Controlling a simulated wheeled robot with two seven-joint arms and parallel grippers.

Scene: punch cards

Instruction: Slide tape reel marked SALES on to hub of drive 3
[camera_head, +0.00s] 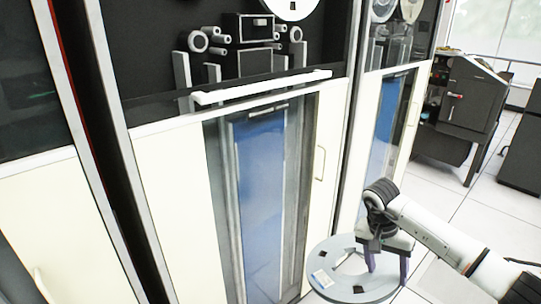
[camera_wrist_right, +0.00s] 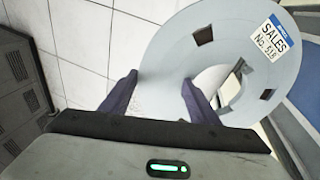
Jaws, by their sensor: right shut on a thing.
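The grey tape reel (camera_head: 332,255) is at the lower right of the head view, low in front of the cabinets. It also shows in the right wrist view (camera_wrist_right: 225,28), where its label (camera_wrist_right: 272,40) reads SALES. My right gripper (camera_head: 387,268) is shut on the reel's ring, one finger on each side of it. In the wrist view the fingers (camera_wrist_right: 158,84) lie at the ring's left part. The middle tape drive (camera_head: 260,50) has a partly cut-off white reel (camera_head: 291,6) at the top edge. I see no drive number and no bare hub. My left gripper is not in view.
A white bar (camera_head: 262,87) crosses the middle drive above its glass column door. Another drive (camera_head: 395,30) with reels stands to its right. A dark machine (camera_head: 473,95) stands farther right. White tiled floor (camera_head: 490,215) is free between.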

